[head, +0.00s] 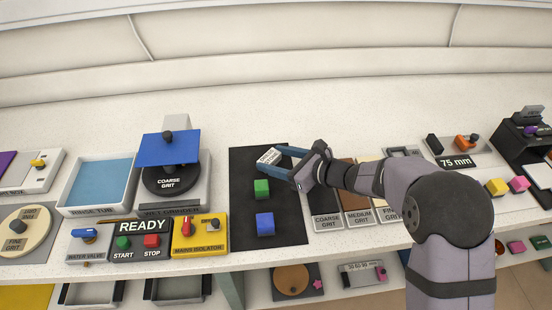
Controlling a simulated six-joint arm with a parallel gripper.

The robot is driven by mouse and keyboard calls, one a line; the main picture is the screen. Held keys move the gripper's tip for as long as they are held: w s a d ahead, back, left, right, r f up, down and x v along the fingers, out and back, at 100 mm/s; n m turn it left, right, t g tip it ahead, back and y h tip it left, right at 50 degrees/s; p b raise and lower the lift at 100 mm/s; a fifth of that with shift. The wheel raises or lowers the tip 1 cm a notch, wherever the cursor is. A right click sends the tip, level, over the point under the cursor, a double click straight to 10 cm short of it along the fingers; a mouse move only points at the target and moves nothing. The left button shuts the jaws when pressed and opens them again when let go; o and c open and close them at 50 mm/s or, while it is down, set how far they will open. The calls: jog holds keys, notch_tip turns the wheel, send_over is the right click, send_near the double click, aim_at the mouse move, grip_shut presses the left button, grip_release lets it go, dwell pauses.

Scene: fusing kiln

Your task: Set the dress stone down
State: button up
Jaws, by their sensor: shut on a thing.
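A pale block with small dark lettering, which I take to be the dress stone (268,156), is between the blue fingers of my gripper (279,161). The lettering is too small to read surely. My gripper is shut on it, and the block sticks out to the left of the fingers. It is over the upper part of a dark mat (240,214). I cannot tell whether the block touches the mat or hangs just above it.
A green cube (261,189) and a blue cube (265,224) sit on the mat below the gripper. Left is the wet grinder with its coarse grit disc (169,182) and blue plate (168,149). Grit slots (326,223) stand right of the mat. The counter behind is clear.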

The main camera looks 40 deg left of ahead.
jog(key=o, duration=1.1)
jog(key=shift+r+p, duration=0.25)
jog(key=shift+p, duration=0.15)
jog(key=b+v, duration=0.2)
jog(key=v, duration=1)
jog(key=shift+f, duration=0.1)
jog(key=s+d+f+n+h+p, duration=0.1)
jog(key=s+d+n+h, duration=0.3)
jog(key=d, duration=0.9)
jog(key=s+d+f+n+h+p, duration=0.2)
jog(key=s+d+n+h, duration=0.2)
jog(key=d+n, duration=0.4)
jog(key=s+d+f+n+h+p, duration=0.1)
jog(key=s+d+n+h, duration=0.3)
jog(key=d, duration=1.5)
jog(key=shift+f+n+h+p, duration=0.3)
jog(key=shift+f+n+h, duration=0.45)
jog(key=shift+n, duration=0.25)
